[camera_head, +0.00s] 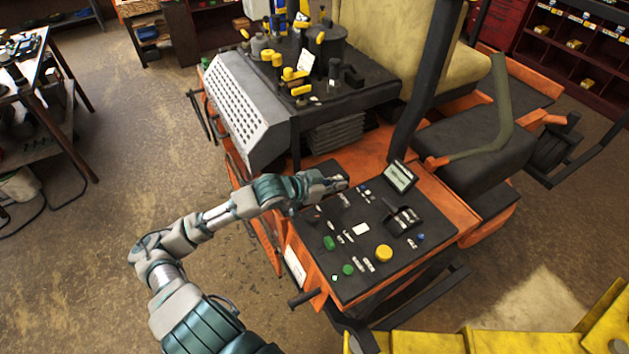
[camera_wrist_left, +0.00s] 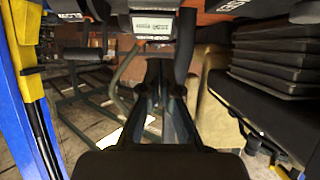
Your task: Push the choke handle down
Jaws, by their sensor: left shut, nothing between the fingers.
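The black control panel (camera_head: 385,238) sits on the orange machine. My left gripper (camera_head: 340,182) is over the upper left part of this panel, close to its surface. Its fingers (camera_wrist_left: 165,78) are shut with nothing between them in the left wrist view. I cannot make out for sure which part is the choke handle; the gripper covers some of the panel. I cannot tell whether the fingers touch anything. My right gripper is not in view.
A yellow knob (camera_head: 384,253), green buttons (camera_head: 329,243), a black lever block (camera_head: 403,220) and a small screen (camera_head: 400,176) stand on the panel. The seat (camera_head: 470,145) is to the right. A grey perforated cover (camera_head: 240,108) stands behind.

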